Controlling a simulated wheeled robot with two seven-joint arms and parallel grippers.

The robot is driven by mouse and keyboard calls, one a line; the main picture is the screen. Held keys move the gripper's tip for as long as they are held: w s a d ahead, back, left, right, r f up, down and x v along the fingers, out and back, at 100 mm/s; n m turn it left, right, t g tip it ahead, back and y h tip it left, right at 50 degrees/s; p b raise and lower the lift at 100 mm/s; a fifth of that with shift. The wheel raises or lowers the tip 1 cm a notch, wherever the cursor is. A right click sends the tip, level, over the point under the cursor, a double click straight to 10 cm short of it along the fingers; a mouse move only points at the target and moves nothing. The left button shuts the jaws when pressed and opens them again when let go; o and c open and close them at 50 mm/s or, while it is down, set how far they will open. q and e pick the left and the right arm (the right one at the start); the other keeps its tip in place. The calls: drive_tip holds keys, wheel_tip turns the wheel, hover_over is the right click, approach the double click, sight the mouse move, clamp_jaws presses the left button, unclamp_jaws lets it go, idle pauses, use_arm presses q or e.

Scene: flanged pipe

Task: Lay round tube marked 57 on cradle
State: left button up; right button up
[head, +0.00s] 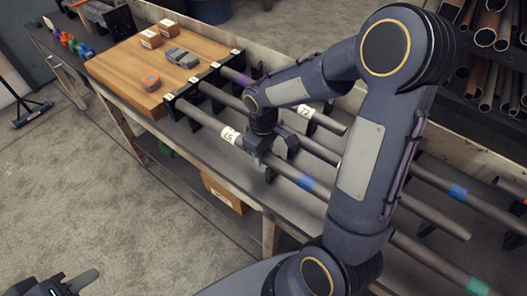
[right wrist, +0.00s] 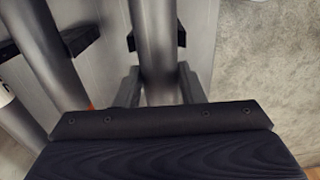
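The round grey tube marked 57 (head: 309,185) has a white label and a blue band. It lies lengthwise along the bench's front side, its far end by the black rack (head: 171,107). My right gripper (head: 270,172) is over it, just right of the label. In the right wrist view the tube (right wrist: 157,50) passes between the two fingers (right wrist: 160,82), which appear to press against its sides. Black supports on the right half of the bench may be the cradle; I cannot tell which. My left gripper (head: 80,283) is at the bottom left, mostly cut off.
Other tubes lie parallel behind, one with a purple band (head: 244,80). More banded tubes (head: 440,218) lie at the right. My right arm hides the bench's middle.

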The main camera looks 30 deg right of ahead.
drive_tip(key=o, duration=0.4)
drive_tip(key=shift+o, duration=0.2)
drive_tip(key=shift+r+p, duration=0.35)
drive_tip(key=shift+r, duration=3.6)
drive_tip(key=shift+s+r, duration=0.2)
drive_tip(key=shift+r, duration=0.05)
drive_tip(key=s+a+r+m+t+y+p, duration=0.1)
drive_tip(key=s+a+r+m+t+y, duration=0.1)
drive_tip(key=s, duration=0.6)
drive_tip(key=s+a+r+m+t+y+p, duration=0.1)
drive_tip(key=s+a+r+m+t, duration=0.1)
drive_tip(key=s, duration=0.6)
wheel_tip(320, 180, up, 3)
drive_tip(key=shift+s+a+r+m+t+y, duration=0.15)
drive_tip(key=shift+m+t+y, duration=0.25)
drive_tip(key=shift+m+t, duration=0.55)
